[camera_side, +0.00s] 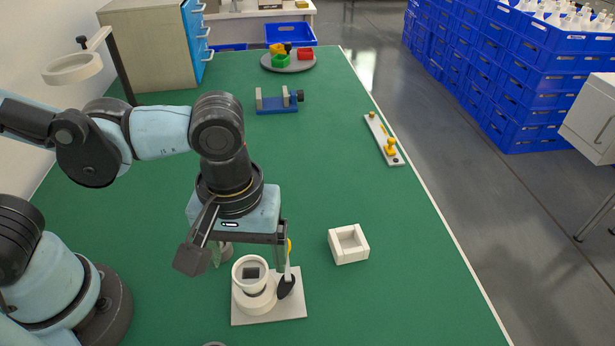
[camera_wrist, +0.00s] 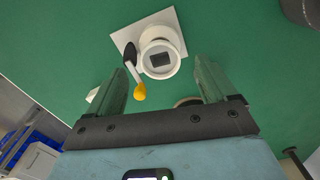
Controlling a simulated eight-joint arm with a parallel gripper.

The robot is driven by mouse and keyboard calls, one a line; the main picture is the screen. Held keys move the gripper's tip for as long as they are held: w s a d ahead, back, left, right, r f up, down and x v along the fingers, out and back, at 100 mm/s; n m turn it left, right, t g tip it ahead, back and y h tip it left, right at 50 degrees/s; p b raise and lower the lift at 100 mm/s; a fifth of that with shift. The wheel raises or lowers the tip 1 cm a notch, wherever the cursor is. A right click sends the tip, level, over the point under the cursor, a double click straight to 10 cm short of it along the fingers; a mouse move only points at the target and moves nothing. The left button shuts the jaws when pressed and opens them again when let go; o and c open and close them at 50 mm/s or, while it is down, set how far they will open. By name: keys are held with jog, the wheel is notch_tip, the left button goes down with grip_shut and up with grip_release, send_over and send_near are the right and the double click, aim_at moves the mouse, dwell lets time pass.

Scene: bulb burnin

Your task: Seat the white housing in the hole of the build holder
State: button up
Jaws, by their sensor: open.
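The white housing (camera_side: 251,262) is a short open cup with a dark square inside. It sits at the build holder (camera_side: 298,311), a white plate with a round white collar. It looks somewhat tilted in the side view; I cannot tell how deep it sits. The wrist view shows the housing (camera_wrist: 160,71) in front of the collar and plate (camera_wrist: 122,38). My gripper (camera_side: 248,258) is open and empty, its fingers apart on either side of the housing in the picture. The wrist view shows both green fingers of my gripper (camera_wrist: 162,72); neither visibly touches the housing.
A clamp with a black pad (camera_side: 286,287) and yellow-tipped handle (camera_wrist: 140,92) stands beside the housing. A white square box (camera_side: 349,245) lies to the right. A round object (camera_side: 223,251) stands partly hidden behind my gripper. A blue vise (camera_side: 277,104) is farther back.

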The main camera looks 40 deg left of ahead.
notch_tip(320, 180, up, 7)
jog(key=shift+r, duration=0.2)
dwell(0.3)
jog(key=w+a+f+m+t, duration=0.1)
jog(key=w+a+m+t, duration=0.2)
jog(key=a, duration=0.6)
jog(key=w+a+f+m+t, duration=0.2)
jog(key=w+a+m+t, duration=0.1)
jog(key=a, duration=0.6)
jog(key=w+t, duration=0.1)
jog(key=w, duration=0.1)
jog(key=shift+w+a+m, duration=0.3)
jog(key=shift+m, duration=0.1)
